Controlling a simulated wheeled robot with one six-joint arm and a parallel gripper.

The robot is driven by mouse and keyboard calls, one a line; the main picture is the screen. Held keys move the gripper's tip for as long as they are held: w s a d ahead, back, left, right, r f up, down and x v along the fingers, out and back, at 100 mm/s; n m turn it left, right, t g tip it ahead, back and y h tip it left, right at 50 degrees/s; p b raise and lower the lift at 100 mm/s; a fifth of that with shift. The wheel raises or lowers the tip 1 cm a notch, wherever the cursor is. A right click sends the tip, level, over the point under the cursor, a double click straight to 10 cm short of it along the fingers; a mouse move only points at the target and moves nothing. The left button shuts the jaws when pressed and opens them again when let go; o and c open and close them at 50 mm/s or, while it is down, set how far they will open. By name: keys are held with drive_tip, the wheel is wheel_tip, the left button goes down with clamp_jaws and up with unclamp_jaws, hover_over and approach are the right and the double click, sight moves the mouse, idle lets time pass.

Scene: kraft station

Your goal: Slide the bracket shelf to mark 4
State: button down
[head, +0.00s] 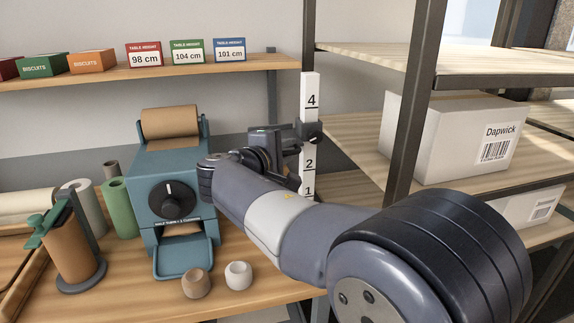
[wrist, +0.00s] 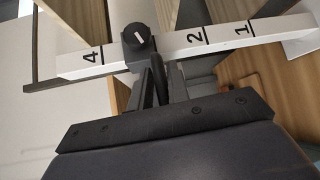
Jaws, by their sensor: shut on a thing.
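A white upright scale (head: 309,92) with black marks stands against the rack post. Marks 1, 2 and 4 can be read. A black clamp with a round knob (head: 312,133) sits around the scale between marks 2 and 4, hiding the part between. In the wrist view the scale (wrist: 190,42) lies across the picture, and the knob (wrist: 138,46) bears a white line. My gripper (wrist: 162,85) is shut on the clamp's black handle beneath the knob. I cannot tell clearly which board is joined to the clamp as the bracket shelf.
A rack post (head: 412,110) and a white Dapwick box (head: 455,138) stand to the right. A wall shelf (head: 230,68) holds boxes and signs.

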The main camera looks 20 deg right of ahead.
sight(287, 136)
drive_tip(key=shift+r+p, duration=0.5)
drive_tip(key=shift+r, duration=1.2)
drive_tip(key=c, duration=1.5)
unclamp_jaws()
drive_tip(key=b+v, duration=0.1)
drive_tip(key=v, duration=0.9)
drive_tip(key=shift+s+a+b, duration=0.25)
drive_tip(key=shift+s+b, duration=0.05)
drive_tip(key=shift+f+p+x, duration=0.2)
drive_tip(key=shift+p+x, duration=0.1)
drive_tip(key=shift+x, duration=2.45)
drive_tip(key=shift+f+p+x, duration=0.2)
drive_tip(key=shift+p+x, duration=0.05)
drive_tip(key=shift+x, duration=2.45)
